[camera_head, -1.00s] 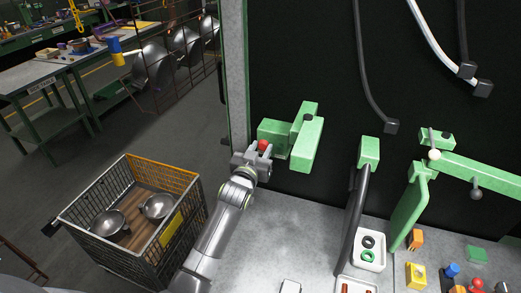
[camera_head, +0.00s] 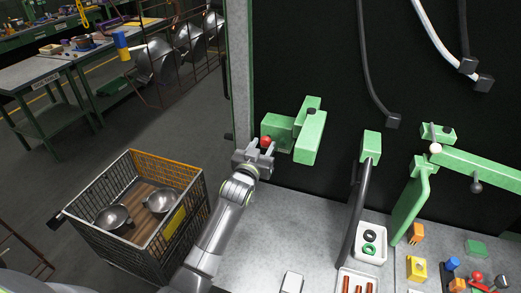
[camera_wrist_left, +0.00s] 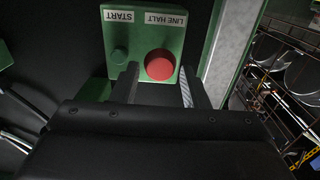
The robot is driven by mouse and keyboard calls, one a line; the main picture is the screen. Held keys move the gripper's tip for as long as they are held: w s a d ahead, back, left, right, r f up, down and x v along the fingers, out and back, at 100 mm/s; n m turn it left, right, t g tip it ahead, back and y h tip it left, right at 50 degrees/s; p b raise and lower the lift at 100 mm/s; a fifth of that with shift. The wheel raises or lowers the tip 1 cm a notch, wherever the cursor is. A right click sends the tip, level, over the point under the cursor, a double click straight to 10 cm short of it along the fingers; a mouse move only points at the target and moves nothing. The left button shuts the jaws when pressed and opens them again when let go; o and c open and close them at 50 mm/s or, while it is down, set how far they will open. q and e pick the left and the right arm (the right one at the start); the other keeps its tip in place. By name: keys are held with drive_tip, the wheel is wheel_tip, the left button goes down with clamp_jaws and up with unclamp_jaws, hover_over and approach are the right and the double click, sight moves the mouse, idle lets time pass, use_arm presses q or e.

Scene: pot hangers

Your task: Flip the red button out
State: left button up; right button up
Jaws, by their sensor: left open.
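The red button (camera_head: 265,141) sits on a green box (camera_head: 277,129) fixed to the dark panel. In the left wrist view the red button (camera_wrist_left: 159,65) is round, under a "LINE HALT" label, beside a green button (camera_wrist_left: 119,57) labelled "START". My left gripper (camera_head: 261,148) is open, just in front of the red button. In the wrist view its two fingers (camera_wrist_left: 158,85) stand to either side of the button's lower part, with a gap to the right finger; whether they touch it I cannot tell. My right gripper is not in view.
A green block (camera_head: 310,137) juts out right of the button box. A green lever (camera_head: 410,205) and a black-handled fixture (camera_head: 357,200) stand further right. A wire cart (camera_head: 190,215) with metal bowls is at left.

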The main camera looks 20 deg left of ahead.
use_arm(q)
drive_tip(key=shift+s, duration=0.15)
drive_tip(key=s+b, duration=0.4)
drive_tip(key=s, duration=1.3)
drive_tip(key=shift+a, duration=0.25)
